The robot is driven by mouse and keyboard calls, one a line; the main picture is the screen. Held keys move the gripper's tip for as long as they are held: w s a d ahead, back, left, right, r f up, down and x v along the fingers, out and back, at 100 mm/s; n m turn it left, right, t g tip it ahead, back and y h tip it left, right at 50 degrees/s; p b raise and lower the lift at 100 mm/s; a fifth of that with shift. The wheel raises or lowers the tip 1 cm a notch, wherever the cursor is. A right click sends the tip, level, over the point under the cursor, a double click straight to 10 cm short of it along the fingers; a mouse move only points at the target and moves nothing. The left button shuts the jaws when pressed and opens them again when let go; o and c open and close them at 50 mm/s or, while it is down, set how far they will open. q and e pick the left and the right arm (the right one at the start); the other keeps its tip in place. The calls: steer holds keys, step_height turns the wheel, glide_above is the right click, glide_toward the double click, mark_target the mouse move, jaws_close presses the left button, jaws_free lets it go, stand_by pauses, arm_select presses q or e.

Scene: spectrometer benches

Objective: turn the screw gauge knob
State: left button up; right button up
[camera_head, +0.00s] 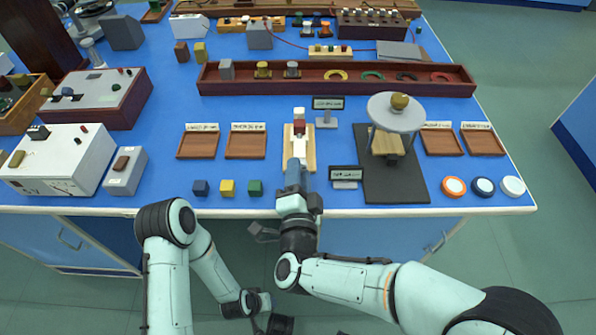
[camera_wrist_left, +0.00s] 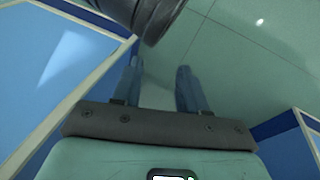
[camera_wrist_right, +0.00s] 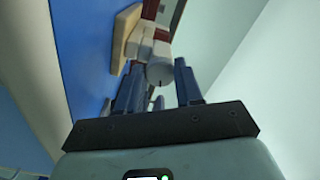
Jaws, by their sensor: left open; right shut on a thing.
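The screw gauge (camera_head: 299,141) has white and red blocks on a light wooden base (camera_head: 309,160), near the middle front of the blue bench. Its grey round knob (camera_wrist_right: 160,72) shows in the right wrist view between my right gripper's (camera_wrist_right: 158,82) blue fingertips. In the head view my right gripper (camera_head: 296,174) reaches the front end of the gauge from the bench edge and hides the knob. It is shut on the knob. My left gripper (camera_wrist_left: 155,85) is open and empty over the floor, below and in front of the bench.
A black base with a round grey plate (camera_head: 397,113) stands right of the gauge. Small signs (camera_head: 346,176) stand beside the gauge. Blue, yellow and green cubes (camera_head: 227,188) lie to the left, wooden trays (camera_head: 245,146) behind them. Coloured discs (camera_head: 483,187) lie at the front right.

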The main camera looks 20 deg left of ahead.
steer(key=n+p, duration=0.1)
steer(key=n, duration=0.2)
steer(key=shift+n, duration=0.4)
steer(key=n+p, duration=0.1)
steer(key=n, duration=0.2)
steer(key=shift+n+p, duration=0.3)
steer(key=n+p, duration=0.1)
steer(key=n, duration=0.3)
steer(key=shift+p, duration=0.35)
arm_select(q)
steer(key=s+d+r+g+h+p, duration=0.1)
steer(key=s+d+r+g, duration=0.2)
steer(key=s+r, duration=0.3)
steer(key=shift+s+d+r+m, duration=0.3)
steer(key=shift+s+d, duration=0.3)
steer(key=shift+s, duration=0.7)
arm_select(e)
steer(key=shift+d+f+n, duration=0.1)
steer(key=shift+n, duration=1.6)
steer(key=o, duration=1)
steer(key=shift+o, duration=0.2)
